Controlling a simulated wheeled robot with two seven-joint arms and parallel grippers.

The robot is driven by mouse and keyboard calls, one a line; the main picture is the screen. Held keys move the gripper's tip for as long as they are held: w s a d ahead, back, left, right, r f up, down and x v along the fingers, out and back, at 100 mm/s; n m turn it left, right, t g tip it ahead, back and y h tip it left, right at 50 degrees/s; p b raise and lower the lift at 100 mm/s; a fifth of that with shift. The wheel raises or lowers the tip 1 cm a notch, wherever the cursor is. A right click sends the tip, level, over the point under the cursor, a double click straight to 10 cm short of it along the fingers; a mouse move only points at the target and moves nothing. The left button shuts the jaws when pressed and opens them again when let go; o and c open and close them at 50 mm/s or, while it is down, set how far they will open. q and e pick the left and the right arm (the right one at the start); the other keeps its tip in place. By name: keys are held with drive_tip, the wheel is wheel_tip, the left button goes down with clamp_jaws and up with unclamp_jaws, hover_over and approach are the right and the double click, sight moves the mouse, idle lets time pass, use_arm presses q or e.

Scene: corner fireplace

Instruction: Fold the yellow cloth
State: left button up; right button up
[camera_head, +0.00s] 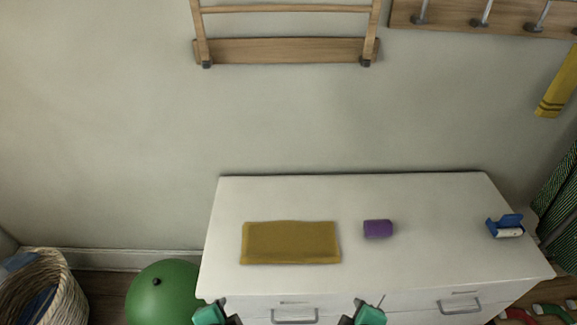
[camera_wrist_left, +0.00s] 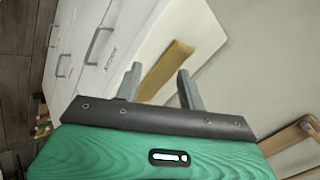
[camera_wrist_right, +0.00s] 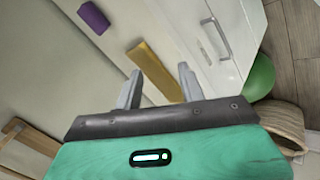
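The yellow cloth (camera_head: 290,243) lies flat as a rectangle on the left part of the white dresser top. It also shows in the left wrist view (camera_wrist_left: 165,70) and in the right wrist view (camera_wrist_right: 153,68), seen at a low angle. My left gripper (camera_wrist_left: 158,80) is open and empty; in the head view it is at the bottom edge, in front of the dresser's left front. My right gripper (camera_wrist_right: 160,80) is open and empty, in front of the dresser near its middle drawers. Both grippers are apart from the cloth.
On the dresser top (camera_head: 430,265), a purple block (camera_head: 378,229) lies right of the cloth and a blue item (camera_head: 505,226) stands near the right edge. A green ball (camera_head: 163,293) and a wicker basket (camera_head: 60,290) are on the floor at left. A wooden rack (camera_head: 290,50) hangs above.

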use_arm(q)
drive_tip(key=s+a+f+n+g, duration=0.3)
drive_tip(key=s+a+n+g, duration=0.3)
drive_tip(key=a+n, duration=0.45)
use_arm(e)
drive_tip(key=s+d+f+m+g, duration=0.3)
drive_tip(key=s+d+m+g, duration=0.3)
drive_tip(key=d+m, duration=0.4)
use_arm(q)
wheel_tip(320, 180, down, 29)
drive_tip(key=s+d, duration=0.1)
use_arm(e)
wheel_tip(320, 180, down, 29)
drive_tip(key=s+a, duration=0.1)
drive_tip(key=a, duration=0.1)
use_arm(q)
drive_tip(key=s+a+f+g, duration=0.1)
drive_tip(key=s+a+f, duration=0.2)
drive_tip(key=s+f, duration=1.7)
drive_tip(key=shift+a+f+g, duration=0.15)
drive_tip(key=shift+f+g, duration=0.15)
drive_tip(key=shift+f, duration=0.6)
use_arm(e)
drive_tip(key=s+d+f, duration=0.2)
drive_tip(key=s+f, duration=0.8)
drive_tip(key=s+d+f+g, duration=0.1)
drive_tip(key=s+d+f, duration=0.1)
drive_tip(key=s+f, duration=0.8)
drive_tip(key=shift+f+g+y, duration=0.3)
drive_tip(key=shift+f, duration=0.45)
